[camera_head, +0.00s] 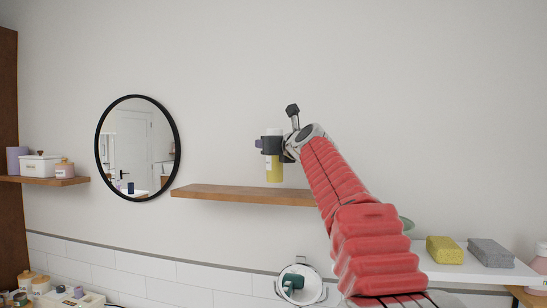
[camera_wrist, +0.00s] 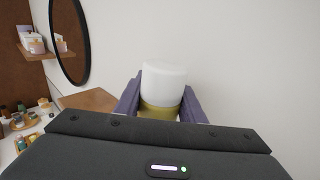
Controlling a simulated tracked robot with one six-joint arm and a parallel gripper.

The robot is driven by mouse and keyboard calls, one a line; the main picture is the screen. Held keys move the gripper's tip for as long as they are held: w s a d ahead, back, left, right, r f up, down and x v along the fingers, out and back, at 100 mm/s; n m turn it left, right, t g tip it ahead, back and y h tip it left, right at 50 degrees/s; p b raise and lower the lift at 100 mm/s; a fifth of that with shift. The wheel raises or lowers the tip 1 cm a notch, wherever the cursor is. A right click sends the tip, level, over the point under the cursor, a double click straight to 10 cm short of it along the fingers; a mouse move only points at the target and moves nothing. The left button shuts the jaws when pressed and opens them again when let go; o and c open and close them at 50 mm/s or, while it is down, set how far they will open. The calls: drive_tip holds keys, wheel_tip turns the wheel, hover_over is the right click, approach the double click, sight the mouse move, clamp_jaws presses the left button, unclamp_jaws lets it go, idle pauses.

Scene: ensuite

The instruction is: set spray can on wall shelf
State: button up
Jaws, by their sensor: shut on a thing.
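The spray can (camera_head: 274,172) is yellow with a white cap and hangs upright in my gripper (camera_head: 268,147). In the wrist view the white cap and yellow body of the spray can (camera_wrist: 163,88) sit between the two purple-grey fingers of my gripper (camera_wrist: 162,105). The wooden wall shelf (camera_head: 235,194) is bare where it shows. The can appears above it in the head view, with a small gap below its base. How far the can is out from the wall I cannot tell. My arm hides the shelf's right end. The shelf (camera_wrist: 90,98) also shows in the wrist view.
A round black-framed mirror (camera_head: 137,148) hangs left of the shelf. A left shelf (camera_head: 50,180) holds a white box (camera_head: 40,166) and jars. A white ledge (camera_head: 440,268) at right holds a yellow sponge (camera_head: 444,250) and a grey one (camera_head: 491,253).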

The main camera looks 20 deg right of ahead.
drive_tip(key=shift+f, duration=1.75)
drive_tip(key=o, duration=1.1)
drive_tip(key=shift+s+d, duration=0.2)
drive_tip(key=shift+s, duration=2.8)
drive_tip(key=shift+s+d, duration=0.2)
drive_tip(key=shift+s, duration=2.8)
